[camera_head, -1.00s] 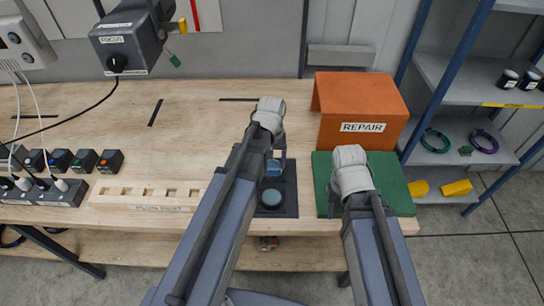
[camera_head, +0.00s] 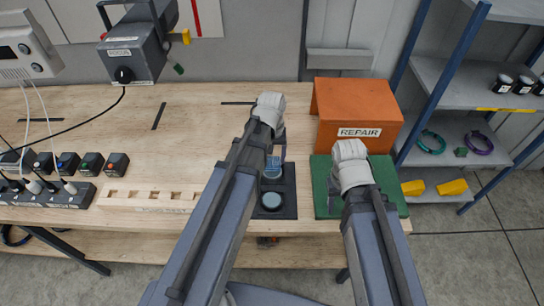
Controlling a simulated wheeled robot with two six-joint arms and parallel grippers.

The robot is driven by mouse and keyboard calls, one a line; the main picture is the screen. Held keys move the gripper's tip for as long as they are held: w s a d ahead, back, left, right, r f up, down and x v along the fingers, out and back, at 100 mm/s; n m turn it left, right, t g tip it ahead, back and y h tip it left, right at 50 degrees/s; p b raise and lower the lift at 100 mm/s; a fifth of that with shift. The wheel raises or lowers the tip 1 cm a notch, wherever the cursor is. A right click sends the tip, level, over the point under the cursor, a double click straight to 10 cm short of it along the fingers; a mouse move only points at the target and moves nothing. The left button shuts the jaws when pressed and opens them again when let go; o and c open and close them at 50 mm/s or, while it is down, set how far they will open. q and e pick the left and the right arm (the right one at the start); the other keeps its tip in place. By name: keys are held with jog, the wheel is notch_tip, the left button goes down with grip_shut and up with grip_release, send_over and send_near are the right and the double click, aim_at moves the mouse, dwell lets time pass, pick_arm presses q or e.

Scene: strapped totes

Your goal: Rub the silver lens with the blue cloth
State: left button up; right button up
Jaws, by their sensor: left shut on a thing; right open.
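A dark mat (camera_head: 289,207) on the workbench carries two round pieces. The nearer one (camera_head: 271,201) is a pale blue-grey disc in a dark ring. The farther one (camera_head: 272,173) is partly covered by the blue cloth (camera_head: 275,161). I cannot tell by colour which is the silver lens. My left gripper (camera_head: 277,151) is shut on the blue cloth at the farther disc, and its jaws are mostly hidden by my arm. My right gripper (camera_head: 353,187) is open over the green mat (camera_head: 322,187), its fingers largely hidden under the wrist.
An orange REPAIR box (camera_head: 358,105) stands behind the green mat. A pale slotted rack (camera_head: 150,197) and several small dark blocks (camera_head: 91,163) lie to the left. A grey FOCUS device (camera_head: 135,50) hangs at the back left. The bench's back middle is clear.

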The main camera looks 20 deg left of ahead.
pick_arm(q)
jog(key=shift+r, duration=0.4)
pick_arm(e)
jog(key=shift+r, duration=0.4)
pick_arm(q)
notch_tip(320, 180, up, 3)
jog(key=p, duration=0.3)
jog(key=shift+r, duration=0.1)
pick_arm(e)
notch_tip(320, 180, up, 3)
pick_arm(q)
jog(key=shift+f+b, duration=0.55)
jog(key=shift+f, duration=0.15)
pick_arm(e)
jog(key=shift+d+f, duration=0.1)
jog(key=shift+f, duration=0.5)
